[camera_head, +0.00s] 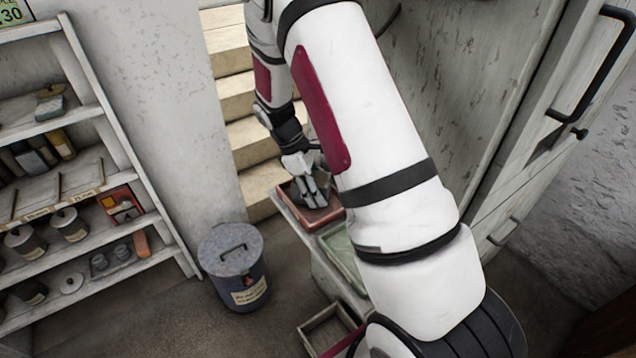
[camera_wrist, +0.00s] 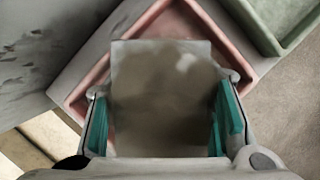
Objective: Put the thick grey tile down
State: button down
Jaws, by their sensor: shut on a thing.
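My gripper (camera_wrist: 160,130) is shut on the thick grey tile (camera_wrist: 165,85), with one teal-lined finger on each side of it. In the wrist view the tile covers most of a pink-red tray (camera_wrist: 236,62) beneath it. In the head view my gripper (camera_head: 318,198) is over the same reddish tray (camera_head: 290,200), on a pale bench. The tile is mostly hidden by the fingers there. I cannot tell whether the tile touches the tray's floor.
A green tray (camera_head: 340,258) stands beside the red one on the bench. A lidded grey bin (camera_head: 235,265) stands on the floor to the left. A wooden crate (camera_head: 325,325) lies in front. Shelves (camera_head: 95,190) line the left wall, and steps (camera_head: 240,105) rise behind.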

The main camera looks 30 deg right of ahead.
jog(key=shift+f, duration=0.3)
jog(key=shift+f, duration=0.1)
jog(key=c, duration=1.1)
grip_release()
jog(key=shift+f, duration=0.1)
jog(key=shift+o, duration=0.2)
jog(key=v, duration=1.2)
jog(key=shift+r+b, duration=0.2)
jog(key=shift+b, duration=0.1)
jog(key=shift+s, duration=0.1)
